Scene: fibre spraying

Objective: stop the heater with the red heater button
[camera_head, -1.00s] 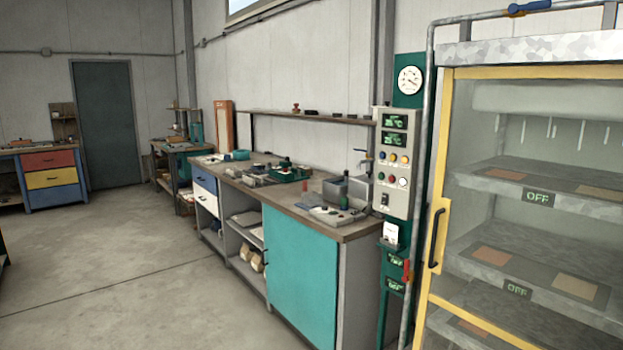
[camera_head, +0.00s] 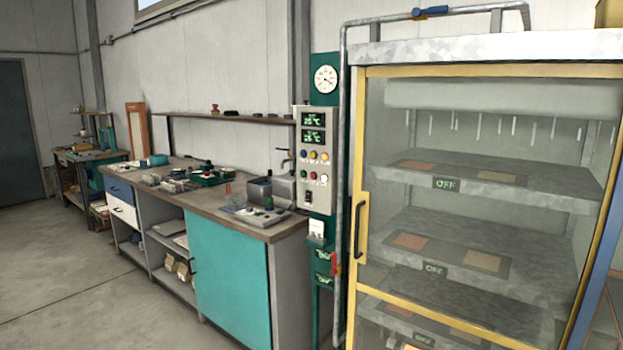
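The control panel (camera_head: 316,193) is a grey box on a green post between the workbench and the glass cabinet. It has two green displays (camera_head: 313,127) and two rows of small coloured buttons. A red button (camera_head: 313,176) sits in the lower row, beside a white one. I cannot read which label belongs to the heater. A black switch (camera_head: 308,196) is below the buttons. Neither of my grippers is in view.
The glass cabinet (camera_head: 361,270) with a yellow frame fills the right side; its shelf signs read OFF (camera_head: 446,184). The workbench (camera_head: 262,229) with tools runs along the wall at the left. The concrete floor (camera_head: 90,290) in front is clear.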

